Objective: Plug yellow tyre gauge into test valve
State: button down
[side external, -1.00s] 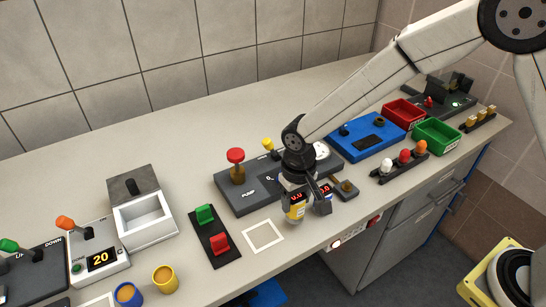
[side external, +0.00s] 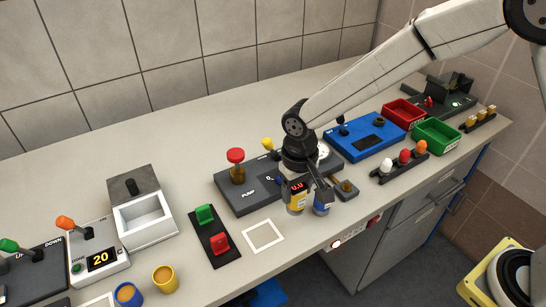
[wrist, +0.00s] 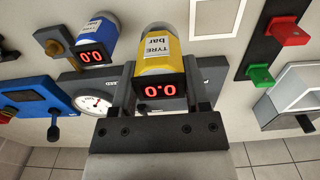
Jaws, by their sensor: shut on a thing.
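The yellow tyre gauge (side external: 297,201) has a dark top with a red display. My gripper (side external: 308,187) is shut on it; in the wrist view the gauge (wrist: 160,48) sits between the two fingers and reads 0.0. The gauge appears upright and close to the counter; I cannot tell whether its base touches it. A blue tyre gauge (side external: 321,207) stands just right of it, partly hidden by a finger. A small grey block with a brass fitting (side external: 346,187), apparently the test valve, lies right of the blue gauge; it also shows in the wrist view (wrist: 54,48).
The dark pump base (side external: 240,203) with a red knob (side external: 235,155) and a round dial (wrist: 94,103) is behind my gripper. A white square outline (side external: 263,235) and a plate with green and red switches (side external: 211,240) lie left. The counter's front edge is near.

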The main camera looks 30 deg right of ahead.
aim_at(297, 188)
notch_tip(297, 188, up, 11)
jog(key=w+d+m, duration=0.1)
jog(key=d+m, duration=0.5)
jog(key=d, duration=1.1)
jog(key=shift+f, duration=2.85)
jog(key=shift+f, duration=0.15)
jog(key=shift+f, duration=2.75)
jog(key=shift+f, duration=1.5)
grip_release()
jog(key=shift+r, duration=0.1)
